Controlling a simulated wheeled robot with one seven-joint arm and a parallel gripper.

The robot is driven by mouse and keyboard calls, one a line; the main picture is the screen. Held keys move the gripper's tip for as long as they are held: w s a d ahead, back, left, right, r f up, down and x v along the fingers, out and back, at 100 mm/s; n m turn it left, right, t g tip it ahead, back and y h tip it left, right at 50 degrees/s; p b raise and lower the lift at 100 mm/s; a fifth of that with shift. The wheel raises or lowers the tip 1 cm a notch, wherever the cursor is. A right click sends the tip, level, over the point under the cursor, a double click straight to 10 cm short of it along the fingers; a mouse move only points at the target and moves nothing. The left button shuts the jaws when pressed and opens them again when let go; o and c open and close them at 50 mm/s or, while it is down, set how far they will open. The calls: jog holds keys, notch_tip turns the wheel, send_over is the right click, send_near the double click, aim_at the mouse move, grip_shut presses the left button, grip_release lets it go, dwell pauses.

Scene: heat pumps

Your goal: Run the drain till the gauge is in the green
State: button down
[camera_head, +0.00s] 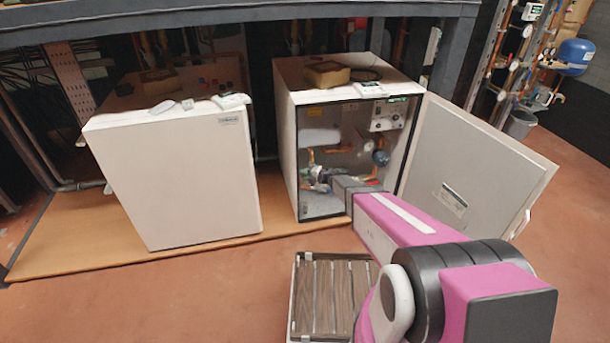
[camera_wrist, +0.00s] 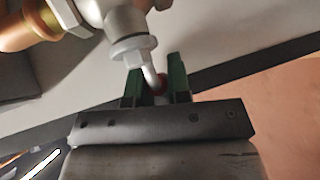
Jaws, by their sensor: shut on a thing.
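The open heat pump cabinet (camera_head: 283,140) stands on the right of the board, with pipes and fittings inside. My gripper (camera_wrist: 157,88) reaches into its lower part. In the head view my arm hides the fingertips. A round blue-grey part (camera_head: 381,157) shows inside on the right; I cannot read any gauge.
The cabinet's door (camera_head: 475,165) is swung open to the right, close to my arm. A closed white cabinet (camera_head: 180,185) stands at left. A slatted crate (camera_head: 306,295) is on the floor beside my arm. The floor at front left is clear.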

jog(key=shift+w+d+f+n+h, duration=0.15)
jog(key=shift+f+n+h, duration=0.25)
jog(key=shift+h, duration=0.3)
jog(key=shift+s+d+f+n+h, duration=0.15)
jog(key=shift+f+n+h, duration=0.15)
jog(key=shift+n+h, duration=0.35)
jog(key=shift+w+d+f+n+h, duration=0.15)
jog(key=shift+f+n+h, duration=0.2)
jog(key=shift+h, duration=0.4)
jog(key=c, duration=1.1)
grip_release()
jog(key=shift+d, duration=0.1)
jog(key=v, duration=1)
jog(key=shift+d+r, duration=0.2)
jog(key=shift+r, duration=0.15)
